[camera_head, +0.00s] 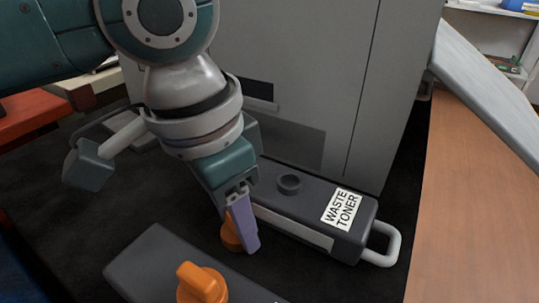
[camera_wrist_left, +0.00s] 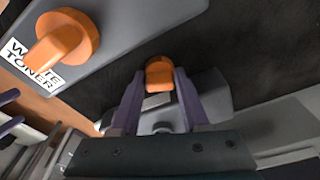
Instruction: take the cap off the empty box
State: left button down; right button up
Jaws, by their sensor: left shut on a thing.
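The far dark grey waste toner box (camera_head: 316,207) lies on the floor against the grey machine, with a white label, a pale handle at its right end and an uncovered round port (camera_head: 289,183). My left gripper (camera_head: 243,232) is shut on an orange cap (camera_head: 231,237), which also shows between the fingers in the left wrist view (camera_wrist_left: 160,75). It holds the cap apart from the port, in front of this box. A nearer grey box (camera_head: 150,262) has an orange cap (camera_head: 203,284) on it. Purple parts at the left edge of the wrist view look like my right gripper (camera_wrist_left: 12,110), cut off.
A large grey machine (camera_head: 330,70) stands behind the far box. A wooden surface (camera_head: 475,200) bounds the right side. Dark floor (camera_head: 110,215) is clear left of the boxes, and a narrow strip separates them.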

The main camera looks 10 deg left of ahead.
pick_arm(q)
jog(key=shift+f, duration=0.1)
jog(key=shift+c, duration=2)
grip_release()
